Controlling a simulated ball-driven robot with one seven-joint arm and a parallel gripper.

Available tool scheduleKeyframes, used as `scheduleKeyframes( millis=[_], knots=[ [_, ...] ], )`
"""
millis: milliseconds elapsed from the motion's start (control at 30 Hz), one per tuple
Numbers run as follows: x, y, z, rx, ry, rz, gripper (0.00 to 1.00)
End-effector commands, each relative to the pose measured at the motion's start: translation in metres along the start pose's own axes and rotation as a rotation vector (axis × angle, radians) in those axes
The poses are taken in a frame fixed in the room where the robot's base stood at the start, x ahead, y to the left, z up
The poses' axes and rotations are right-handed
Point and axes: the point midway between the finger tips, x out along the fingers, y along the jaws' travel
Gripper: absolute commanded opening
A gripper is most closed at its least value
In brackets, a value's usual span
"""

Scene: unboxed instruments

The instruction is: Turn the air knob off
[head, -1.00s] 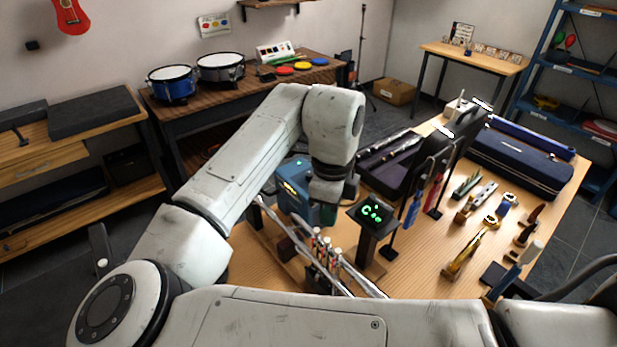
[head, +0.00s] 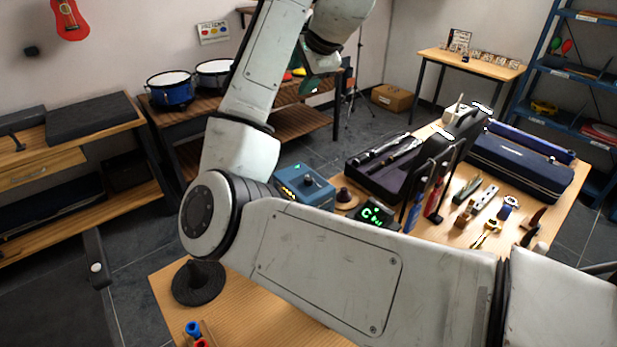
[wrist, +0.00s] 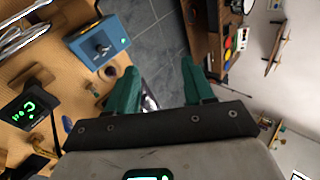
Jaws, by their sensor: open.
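The blue box (head: 296,193) stands on the wooden workbench in the middle of the head view, partly behind my arm. A knob (head: 308,179) and a small green light show on it. In the wrist view the blue box (wrist: 84,36) is at the upper left, its grey knob (wrist: 102,49) facing the camera; its setting cannot be read. My gripper (wrist: 158,68) has two green fingers spread apart with nothing between them. It is clear of the box, which lies left of the fingers in the wrist view. In the head view my gripper (head: 312,84) is high above the bench.
A display with green characters (head: 374,213) stands right of the box. An open dark case (head: 372,180), hand tools and a closed navy case (head: 525,165) crowd the bench's right. A dark round stand (head: 198,284) is at the near left. Open floor lies beyond the box.

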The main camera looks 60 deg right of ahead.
Motion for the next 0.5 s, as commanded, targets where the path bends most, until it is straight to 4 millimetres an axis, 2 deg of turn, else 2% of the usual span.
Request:
scheduleKeyframes(
  millis=[33,100,233,367,500],
  knots=[
    [-0.006,-0.023,-0.004,-0.117,0.005,-0.049,0.52],
    [-0.015,-0.053,-0.002,-0.301,0.005,-0.106,0.52],
    [-0.024,-0.095,0.011,-0.654,0.01,-0.169,0.52],
    [-0.019,-0.115,0.028,-1.011,0.005,-0.17,0.52],
    [0.005,-0.113,0.041,-1.381,-0.036,-0.106,0.52]
  ],
)
